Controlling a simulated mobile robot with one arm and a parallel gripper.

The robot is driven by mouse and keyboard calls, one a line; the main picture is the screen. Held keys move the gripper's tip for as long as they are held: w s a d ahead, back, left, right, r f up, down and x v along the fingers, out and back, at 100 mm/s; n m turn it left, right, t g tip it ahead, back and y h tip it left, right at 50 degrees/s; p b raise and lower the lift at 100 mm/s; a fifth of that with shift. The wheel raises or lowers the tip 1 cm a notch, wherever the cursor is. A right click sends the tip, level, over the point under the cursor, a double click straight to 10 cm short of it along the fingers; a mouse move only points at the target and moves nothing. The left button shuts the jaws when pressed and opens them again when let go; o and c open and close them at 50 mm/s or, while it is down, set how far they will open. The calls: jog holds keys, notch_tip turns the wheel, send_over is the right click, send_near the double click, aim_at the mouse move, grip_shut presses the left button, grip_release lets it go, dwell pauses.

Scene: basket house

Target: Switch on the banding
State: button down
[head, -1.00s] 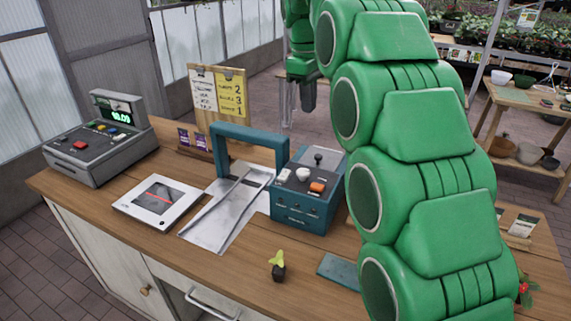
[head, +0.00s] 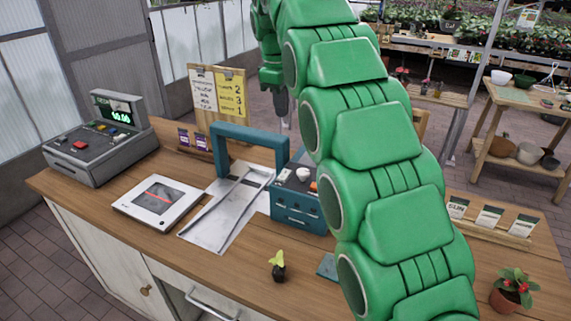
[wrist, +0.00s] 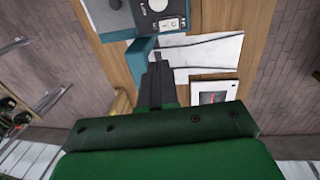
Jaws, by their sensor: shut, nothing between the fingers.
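The teal banding machine (head: 297,207) stands on the wooden counter, with a teal arch (head: 250,140) over a metal track (head: 222,205). Its top panel carries a white rocker switch (head: 284,175) and a pale round knob (head: 303,174); my arm hides the panel's right side in the head view. The wrist view shows the rocker switch (wrist: 170,24) with its markings and the arch (wrist: 141,50). My gripper (head: 281,106) is shut and empty, pointing down above and behind the machine. In the wrist view my gripper (wrist: 155,78) appears beside the arch, apart from the switch.
A cash register (head: 100,145) and a flat scanner (head: 159,200) stand left of the machine. A sign board (head: 217,95) stands behind the arch. A small potted plant (head: 278,266) sits in front; a red-flowered pot (head: 512,290) and seed packets (head: 489,217) are at right.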

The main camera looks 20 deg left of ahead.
jog(key=shift+f, duration=0.25)
send_near(286, 172)
jog(key=f, duration=0.4)
jog(key=w+f, duration=0.1)
jog(key=f, duration=0.1)
jog(key=shift+f, duration=0.4)
dwell(0.7)
dwell(0.4)
